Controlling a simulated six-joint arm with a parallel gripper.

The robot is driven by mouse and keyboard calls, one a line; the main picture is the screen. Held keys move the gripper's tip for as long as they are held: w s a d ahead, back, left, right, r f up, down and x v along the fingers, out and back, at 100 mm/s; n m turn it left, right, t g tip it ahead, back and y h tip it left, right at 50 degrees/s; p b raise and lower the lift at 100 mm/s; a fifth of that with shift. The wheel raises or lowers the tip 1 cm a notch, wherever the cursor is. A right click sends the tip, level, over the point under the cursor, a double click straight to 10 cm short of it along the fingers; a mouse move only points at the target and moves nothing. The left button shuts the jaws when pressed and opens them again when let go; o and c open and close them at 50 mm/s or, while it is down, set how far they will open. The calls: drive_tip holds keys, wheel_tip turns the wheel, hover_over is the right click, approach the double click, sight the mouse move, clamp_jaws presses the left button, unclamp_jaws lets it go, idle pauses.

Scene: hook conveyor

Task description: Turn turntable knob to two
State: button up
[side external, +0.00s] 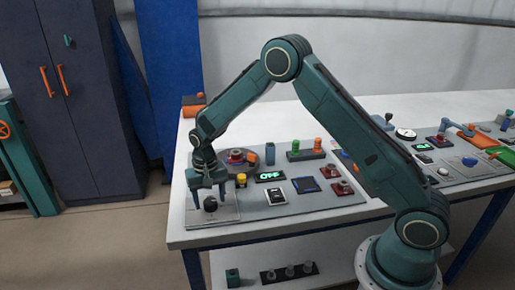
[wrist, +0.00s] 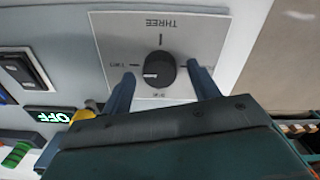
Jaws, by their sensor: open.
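The black round knob (wrist: 159,69) stands on a pale square plate (wrist: 205,35). THREE is printed upside down at the top of that plate in the wrist view, and a smaller label is at its left. A pale mark shows on the left side of the knob. In the side view the knob (side external: 210,204) is at the near left corner of the panel, below my gripper (side external: 208,196). My gripper (wrist: 161,76) is open, with one blue finger on each side of the knob. The fingers appear apart from it. The label below the knob is partly hidden.
A green OFF display (side external: 270,177), a yellow button (side external: 241,180), switches (side external: 275,192) and a red-based knob (side external: 342,188) are close by on the panel. A round turntable (side external: 236,158) is behind. The table's left edge is near the plate.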

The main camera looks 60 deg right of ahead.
sight(210, 201)
drive_tip(key=shift+r, duration=0.1)
wheel_tip(210, 201, up, 14)
idle(0.7)
drive_tip(key=s+r+n+t, duration=0.3)
drive_tip(key=s+r, duration=1)
drive_tip(key=s, duration=0.2)
drive_tip(key=s+d+n+t, duration=0.1)
drive_tip(key=s+n+t, duration=0.1)
drive_tip(key=s, duration=1.6)
drive_tip(key=shift+d+f+n+t, duration=0.2)
drive_tip(key=shift+n+t, duration=0.1)
drive_tip(key=shift+n, duration=0.2)
